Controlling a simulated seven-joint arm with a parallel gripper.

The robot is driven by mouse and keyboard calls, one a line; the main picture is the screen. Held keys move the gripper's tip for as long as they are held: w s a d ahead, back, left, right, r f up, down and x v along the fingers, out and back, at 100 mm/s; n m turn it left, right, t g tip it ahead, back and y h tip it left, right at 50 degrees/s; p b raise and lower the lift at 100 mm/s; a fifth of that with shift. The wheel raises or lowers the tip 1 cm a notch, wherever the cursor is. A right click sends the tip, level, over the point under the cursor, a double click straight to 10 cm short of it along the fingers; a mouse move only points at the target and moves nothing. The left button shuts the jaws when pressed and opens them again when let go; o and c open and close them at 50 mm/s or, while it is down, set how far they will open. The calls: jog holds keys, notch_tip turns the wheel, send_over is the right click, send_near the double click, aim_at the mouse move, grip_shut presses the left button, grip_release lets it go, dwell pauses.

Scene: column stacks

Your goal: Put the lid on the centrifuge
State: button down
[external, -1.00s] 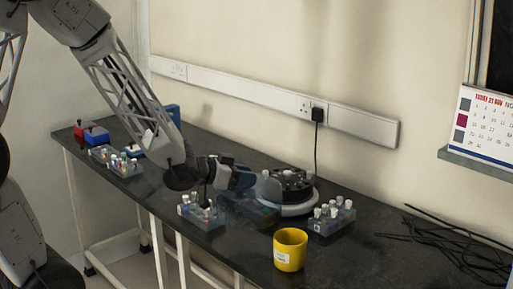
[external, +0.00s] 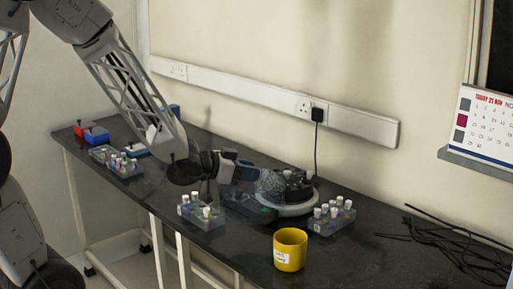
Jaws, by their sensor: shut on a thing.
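The centrifuge (external: 287,209) is a round white-based machine with a dark top, on the bench near the wall. My gripper (external: 254,176) is just left of it and slightly above it. It is shut on a clear, see-through lid (external: 270,184), which is tilted and overlaps the left part of the centrifuge in this view. The lid's outline is faint, and I cannot tell whether it touches the centrifuge. My wrist hides part of the fingers.
Tube racks with white-capped tubes stand in front-left (external: 202,217) and right (external: 332,219) of the centrifuge. A yellow mug (external: 290,251) is near the front edge. Black cables (external: 450,243) lie at right. A power lead (external: 317,150) hangs from the wall socket behind.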

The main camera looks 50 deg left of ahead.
jog(key=w+a+r, duration=0.2)
jog(key=w+a, duration=0.2)
jog(key=w, duration=0.7)
jog(key=w+a+r, duration=0.3)
jog(key=w+a, duration=0.1)
jog(key=w, duration=0.7)
jog(key=shift+w+a+r, duration=0.15)
jog(key=shift+w+r, duration=0.05)
jog(key=shift+w, duration=0.15)
jog(key=shift+f, duration=0.2)
jog(key=shift+f, duration=1.75)
jog(key=shift+f, duration=3.1)
dwell(0.4)
